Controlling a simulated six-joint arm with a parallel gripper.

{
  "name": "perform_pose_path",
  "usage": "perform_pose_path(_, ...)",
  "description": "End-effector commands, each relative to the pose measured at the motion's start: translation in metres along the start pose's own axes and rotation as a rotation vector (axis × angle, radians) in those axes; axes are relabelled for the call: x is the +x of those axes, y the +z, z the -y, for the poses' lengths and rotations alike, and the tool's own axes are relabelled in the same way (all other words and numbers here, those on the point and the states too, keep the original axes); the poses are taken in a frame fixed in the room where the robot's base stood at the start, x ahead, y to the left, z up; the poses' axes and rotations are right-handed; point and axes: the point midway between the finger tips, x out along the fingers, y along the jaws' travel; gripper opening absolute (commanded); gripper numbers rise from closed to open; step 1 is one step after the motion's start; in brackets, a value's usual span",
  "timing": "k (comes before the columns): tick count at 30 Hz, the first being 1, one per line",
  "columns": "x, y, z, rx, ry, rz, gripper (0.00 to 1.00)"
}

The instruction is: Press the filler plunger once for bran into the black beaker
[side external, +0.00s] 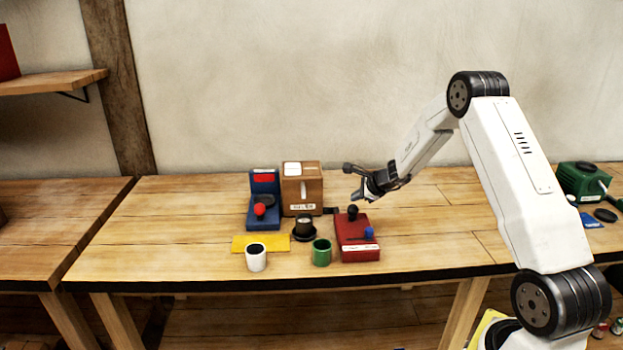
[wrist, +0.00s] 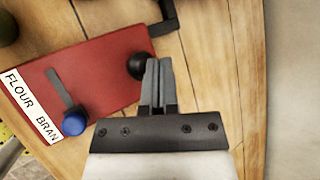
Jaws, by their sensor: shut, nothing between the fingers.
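A red box (side external: 352,235) carries a black round knob (side external: 352,211) and a blue knob (side external: 369,233). In the wrist view a white label (wrist: 30,108) on it reads FLOUR and BRAN. There the blue knob (wrist: 74,122) stands at the BRAN end of a dark slot. The black beaker (side external: 304,227) stands upright on a dark round base in front of the brown box (side external: 302,180). My gripper (side external: 358,195) is shut and empty above the red box's back part. In the wrist view its fingertips (wrist: 157,64) appear right beside the black knob (wrist: 138,66); contact cannot be told.
A blue device (side external: 263,185) with a red ball stands left of the brown box. A yellow mat (side external: 245,243), a white cup (side external: 256,260) and a green cup (side external: 321,257) are near the front. A green machine (side external: 580,182) is far right. The table's back left is clear.

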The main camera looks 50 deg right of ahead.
Motion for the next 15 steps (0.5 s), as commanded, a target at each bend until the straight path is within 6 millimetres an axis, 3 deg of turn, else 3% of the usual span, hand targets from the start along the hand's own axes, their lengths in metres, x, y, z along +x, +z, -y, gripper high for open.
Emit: perform_pose_path(15,-0.0073,0.0057,0.0062,-0.002,-0.002,0.002,0.00)
